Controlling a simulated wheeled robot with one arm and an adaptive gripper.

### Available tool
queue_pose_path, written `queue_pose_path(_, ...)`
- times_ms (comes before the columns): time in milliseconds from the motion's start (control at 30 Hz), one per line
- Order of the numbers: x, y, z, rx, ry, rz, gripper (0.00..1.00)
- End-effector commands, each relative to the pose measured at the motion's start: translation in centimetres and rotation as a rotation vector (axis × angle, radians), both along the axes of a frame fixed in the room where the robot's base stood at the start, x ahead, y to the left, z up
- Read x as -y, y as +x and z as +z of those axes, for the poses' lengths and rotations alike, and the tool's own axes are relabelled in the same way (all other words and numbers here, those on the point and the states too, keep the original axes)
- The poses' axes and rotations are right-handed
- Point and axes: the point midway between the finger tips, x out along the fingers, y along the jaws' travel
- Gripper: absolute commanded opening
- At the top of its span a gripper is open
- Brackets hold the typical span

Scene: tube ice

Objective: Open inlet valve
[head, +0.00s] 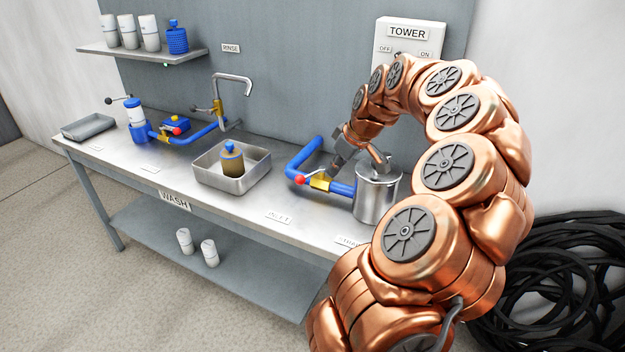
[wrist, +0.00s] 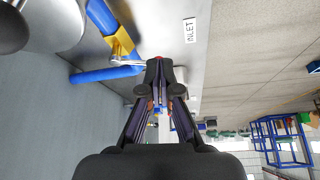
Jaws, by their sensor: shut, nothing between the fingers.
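The inlet valve has a yellow body (head: 320,181) on a blue pipe (head: 301,158), with a thin lever ending in a red ball (head: 300,180) that points left. In the wrist view the yellow body (wrist: 119,44) is left of the fingers, and its lever runs toward the fingertips. A spot of red shows at the tips, mostly hidden by the fingers. My gripper (head: 337,164) is above and right of the red ball in the head view, near the valve. In the wrist view its fingers (wrist: 159,66) are together and hold nothing. Whether they touch the lever cannot be told.
A steel lidded pot (head: 377,196) stands right of the valve, close to my gripper. A steel basin (head: 210,178) with a blue-capped container is to the left. An INLET label (head: 278,217) lies on the bench front. A TOWER switch box (head: 408,40) is on the wall.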

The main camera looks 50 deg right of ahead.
Motion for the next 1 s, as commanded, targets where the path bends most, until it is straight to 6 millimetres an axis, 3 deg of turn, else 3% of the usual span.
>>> queue_pose_path(167, 0.5, 0.3, -1.1, 0.0, -0.002, -0.005, 0.0)
queue_pose_path(733, 0.0, 4.2, -9.0, -0.002, 0.001, -0.005, 0.0)
queue_pose_path(1000, -0.3, 7.3, -8.2, 0.001, -0.002, -0.003, 0.0)
